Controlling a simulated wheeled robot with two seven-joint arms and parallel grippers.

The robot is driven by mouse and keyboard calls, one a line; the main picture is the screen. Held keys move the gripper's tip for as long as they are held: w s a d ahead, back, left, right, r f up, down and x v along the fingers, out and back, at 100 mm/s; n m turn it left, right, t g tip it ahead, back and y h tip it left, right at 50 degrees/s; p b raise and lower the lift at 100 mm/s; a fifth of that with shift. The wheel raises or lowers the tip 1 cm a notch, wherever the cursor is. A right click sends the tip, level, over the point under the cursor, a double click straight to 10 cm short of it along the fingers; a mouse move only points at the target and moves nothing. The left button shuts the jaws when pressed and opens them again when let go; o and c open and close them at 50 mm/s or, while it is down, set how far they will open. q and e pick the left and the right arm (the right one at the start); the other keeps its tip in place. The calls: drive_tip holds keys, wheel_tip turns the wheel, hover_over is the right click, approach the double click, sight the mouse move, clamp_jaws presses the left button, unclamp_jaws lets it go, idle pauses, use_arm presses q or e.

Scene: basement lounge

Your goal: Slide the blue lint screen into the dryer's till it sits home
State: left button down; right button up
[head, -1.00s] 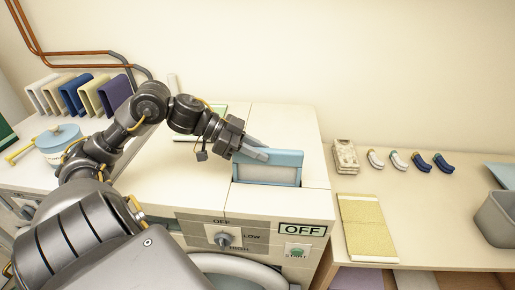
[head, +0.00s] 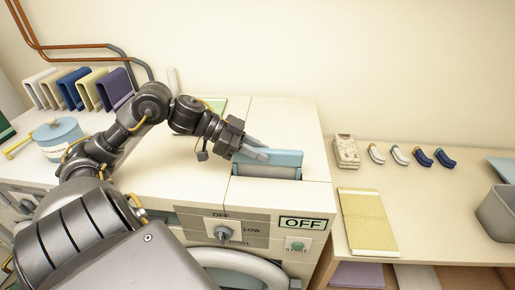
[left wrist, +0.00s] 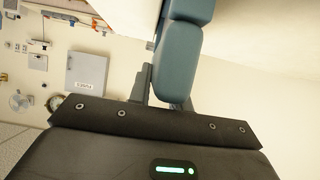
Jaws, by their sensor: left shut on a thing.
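The blue lint screen (head: 284,158) stands upright at the slot in the top of the dryer (head: 185,185). Its blue top bar and a strip of its grey mesh show above the dryer's top; the lower part is hidden in the slot. My left gripper (head: 258,151) is shut on the screen's top bar at its left part. In the left wrist view the blue bar (left wrist: 182,50) sits between the fingers. My right gripper is not in view.
A shelf to the right holds a yellow pad (head: 367,222), a speckled block (head: 346,151), several small curved pieces and a grey bin (head: 497,214). At left are a blue pot (head: 60,139) and several folded cloths (head: 70,90). The dryer's sign reads OFF.

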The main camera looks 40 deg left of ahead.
use_arm(q)
drive_tip(key=shift+f+b, duration=0.5)
drive_tip(key=shift+f, duration=0.5)
drive_tip(key=c, duration=1.2)
unclamp_jaws()
drive_tip(key=b+v, duration=0.3)
drive_tip(key=v, duration=0.8)
drive_tip(key=shift+d, duration=0.1)
